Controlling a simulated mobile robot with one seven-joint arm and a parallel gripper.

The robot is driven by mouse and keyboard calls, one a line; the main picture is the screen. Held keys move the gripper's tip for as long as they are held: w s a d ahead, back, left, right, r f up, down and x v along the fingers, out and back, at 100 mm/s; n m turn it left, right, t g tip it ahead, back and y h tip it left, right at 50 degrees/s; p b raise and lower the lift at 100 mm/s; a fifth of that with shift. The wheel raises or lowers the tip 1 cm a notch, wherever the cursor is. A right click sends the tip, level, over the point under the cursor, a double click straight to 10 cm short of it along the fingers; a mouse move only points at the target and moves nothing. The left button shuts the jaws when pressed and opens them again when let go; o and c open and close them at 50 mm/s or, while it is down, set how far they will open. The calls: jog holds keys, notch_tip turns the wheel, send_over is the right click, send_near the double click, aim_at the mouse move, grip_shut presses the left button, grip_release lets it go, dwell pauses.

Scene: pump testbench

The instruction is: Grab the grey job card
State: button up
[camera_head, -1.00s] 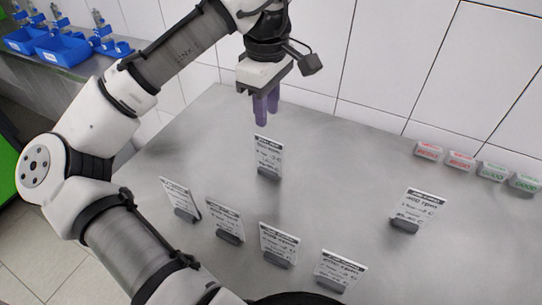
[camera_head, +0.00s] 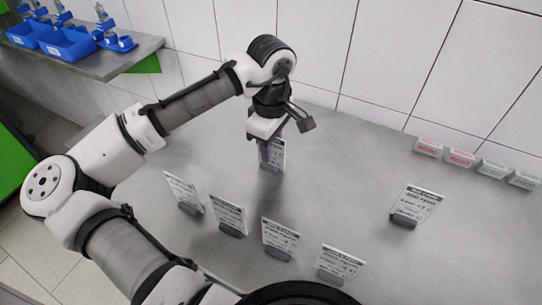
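Several white job cards with dark header strips stand upright in dark grey holders on the table; which one is meant by grey is hard to tell. One card (camera_head: 279,154) stands apart at the back middle. Other cards stand in a front row: far left (camera_head: 184,191), second (camera_head: 229,212), third (camera_head: 281,237) and fourth (camera_head: 340,262). Another card (camera_head: 417,204) stands alone at the right.
The grey metal table (camera_head: 345,165) is clear between the back card and the right card. Small red-labelled and green-labelled blocks (camera_head: 461,158) line the tiled wall at the right. A second bench with blue bins (camera_head: 65,44) is at the upper left.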

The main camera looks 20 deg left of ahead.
grip_shut()
jog(key=shift+r, duration=0.1)
